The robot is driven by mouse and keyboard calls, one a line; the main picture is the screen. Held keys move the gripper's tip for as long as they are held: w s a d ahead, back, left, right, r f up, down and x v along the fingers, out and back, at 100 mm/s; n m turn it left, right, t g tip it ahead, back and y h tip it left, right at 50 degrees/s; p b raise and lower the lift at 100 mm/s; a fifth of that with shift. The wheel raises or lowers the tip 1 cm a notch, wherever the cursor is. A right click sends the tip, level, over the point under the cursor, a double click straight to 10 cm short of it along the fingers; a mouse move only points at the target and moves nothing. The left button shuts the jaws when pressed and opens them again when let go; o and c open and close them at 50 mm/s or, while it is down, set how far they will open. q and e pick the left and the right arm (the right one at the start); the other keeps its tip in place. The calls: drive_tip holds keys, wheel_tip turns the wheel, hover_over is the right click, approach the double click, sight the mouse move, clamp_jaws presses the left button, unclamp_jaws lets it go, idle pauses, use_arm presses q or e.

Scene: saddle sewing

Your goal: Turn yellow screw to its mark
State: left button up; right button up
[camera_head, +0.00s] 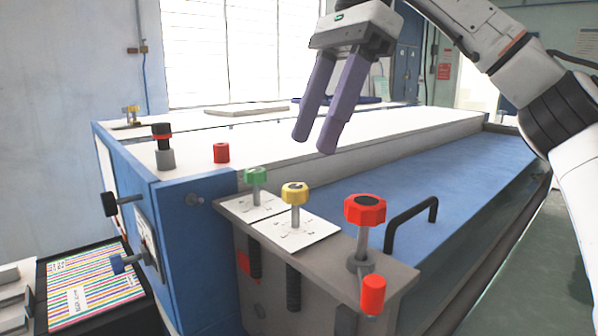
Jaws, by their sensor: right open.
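The yellow screw (295,194) stands upright on the grey bracket, through a white plate (296,234) with small dark marks. Its head is a yellow knob on a thin metal shaft. Which mark it points to is too small to tell. My right gripper (315,147) comes in from the upper right, with two purple fingers pointing down. It is open and empty, above and behind the yellow screw and apart from it. My left gripper does not show.
A green screw (255,176) stands left of the yellow one, and a larger red knob (365,209) stands to its right. A black handle (411,220) rises from the blue cover. A red-black knob (162,138) and a red cap (221,153) stand on the white top.

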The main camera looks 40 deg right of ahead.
sight(295, 187)
drive_tip(key=shift+x, duration=3.4)
drive_tip(key=shift+c, duration=0.3)
drive_tip(key=c, duration=1)
